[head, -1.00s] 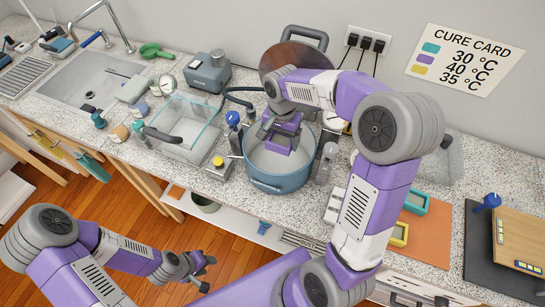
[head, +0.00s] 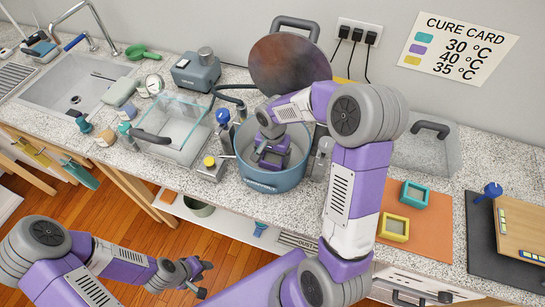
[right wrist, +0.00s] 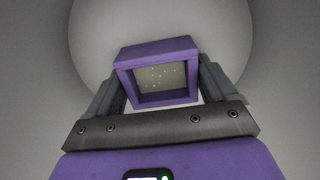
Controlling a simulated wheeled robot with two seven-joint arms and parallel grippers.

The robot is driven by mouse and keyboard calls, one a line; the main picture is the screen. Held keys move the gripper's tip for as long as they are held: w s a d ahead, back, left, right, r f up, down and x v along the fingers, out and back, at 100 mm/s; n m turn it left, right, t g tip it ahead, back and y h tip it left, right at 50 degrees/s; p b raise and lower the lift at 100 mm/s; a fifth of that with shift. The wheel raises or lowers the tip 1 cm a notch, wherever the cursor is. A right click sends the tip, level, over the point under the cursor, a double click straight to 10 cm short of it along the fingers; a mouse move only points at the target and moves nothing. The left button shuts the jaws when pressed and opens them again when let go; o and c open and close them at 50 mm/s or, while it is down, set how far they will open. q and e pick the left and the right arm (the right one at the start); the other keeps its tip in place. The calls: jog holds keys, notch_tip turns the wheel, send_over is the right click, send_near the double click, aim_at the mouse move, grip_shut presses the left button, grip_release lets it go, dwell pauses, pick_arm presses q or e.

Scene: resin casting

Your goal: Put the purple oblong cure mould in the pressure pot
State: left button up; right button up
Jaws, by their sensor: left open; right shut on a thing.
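The purple oblong cure mould (right wrist: 155,53) is between the fingers of my right gripper (right wrist: 160,90), which is shut on it. In the right wrist view its open face shows a pale, speckled fill. In the head view the mould (head: 275,160) and right gripper (head: 268,150) are inside the blue-grey pressure pot (head: 274,186), below its rim. I cannot tell whether the mould touches the pot floor. My left gripper (head: 198,278) is open and empty, low in front of the counter.
A dark round lid (head: 290,65) stands behind the pot. A glass box (head: 172,125) is left of it. Teal (head: 414,194) and yellow (head: 394,227) moulds lie on an orange mat (head: 428,226) to the right. A clear cover (head: 425,150) stands behind them.

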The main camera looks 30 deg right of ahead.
aim_at(273, 161)
jog(key=shift+f, duration=0.2)
jog(key=o, duration=0.9)
jog(key=shift+r, duration=0.25)
notch_tip(273, 161, up, 12)
jog(key=p, duration=0.2)
jog(key=shift+p, duration=0.3)
